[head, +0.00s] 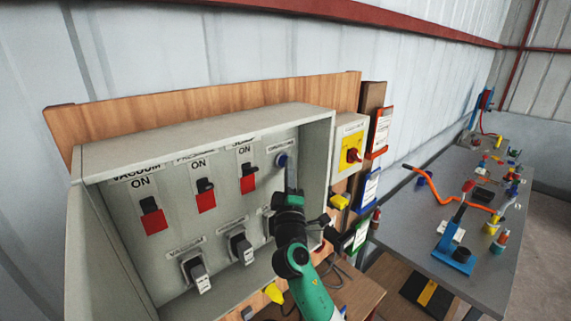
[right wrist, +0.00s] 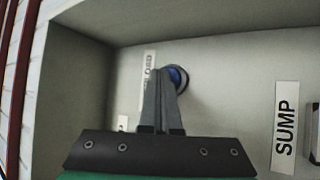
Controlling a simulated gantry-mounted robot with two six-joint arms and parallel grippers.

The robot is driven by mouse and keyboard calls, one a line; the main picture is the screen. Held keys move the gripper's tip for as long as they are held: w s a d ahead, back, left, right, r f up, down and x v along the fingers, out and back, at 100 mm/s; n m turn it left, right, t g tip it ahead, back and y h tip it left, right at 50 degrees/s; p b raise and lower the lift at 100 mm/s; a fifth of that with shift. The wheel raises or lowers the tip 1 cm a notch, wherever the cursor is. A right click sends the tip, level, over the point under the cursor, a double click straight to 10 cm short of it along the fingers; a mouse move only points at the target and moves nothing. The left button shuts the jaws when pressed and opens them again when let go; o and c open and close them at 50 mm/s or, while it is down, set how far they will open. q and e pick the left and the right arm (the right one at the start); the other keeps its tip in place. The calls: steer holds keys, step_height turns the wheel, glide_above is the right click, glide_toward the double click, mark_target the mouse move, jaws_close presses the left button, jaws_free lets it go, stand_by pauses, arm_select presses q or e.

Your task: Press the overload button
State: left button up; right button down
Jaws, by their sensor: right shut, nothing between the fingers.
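The overload button is a round blue button in a dark ring (head: 281,160), at the upper right of the grey control box's inner panel. It also shows in the right wrist view (right wrist: 176,76), beside a label partly hidden by my fingers. My right gripper (head: 291,163) is shut and empty, with its fingers pointing at the panel. In the right wrist view its fingertips (right wrist: 158,68) overlap the left edge of the button. I cannot tell whether they touch it. My left gripper is not in view.
The open grey box (head: 220,122) has raised side walls around the panel. Red-and-black switches (head: 205,196) and lower selector knobs (head: 242,250) sit left of my right gripper. A yellow box with a red knob (head: 352,153) is to the right, beyond it a grey workbench (head: 430,205).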

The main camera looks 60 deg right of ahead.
steer(key=shift+w, duration=0.1)
stand_by(0.4)
steer(key=shift+s+a+p, duration=0.25)
steer(key=shift+s+p, duration=0.15)
steer(key=shift+s, duration=0.4)
steer(key=shift+s, duration=0.1)
steer(key=s+p, duration=0.1)
steer(key=s+a+p, duration=0.1)
steer(key=s, duration=0.2)
steer(key=shift+s+a+p, duration=0.3)
steer(key=shift+a+p, duration=0.05)
steer(key=shift+p, duration=0.05)
stand_by(0.5)
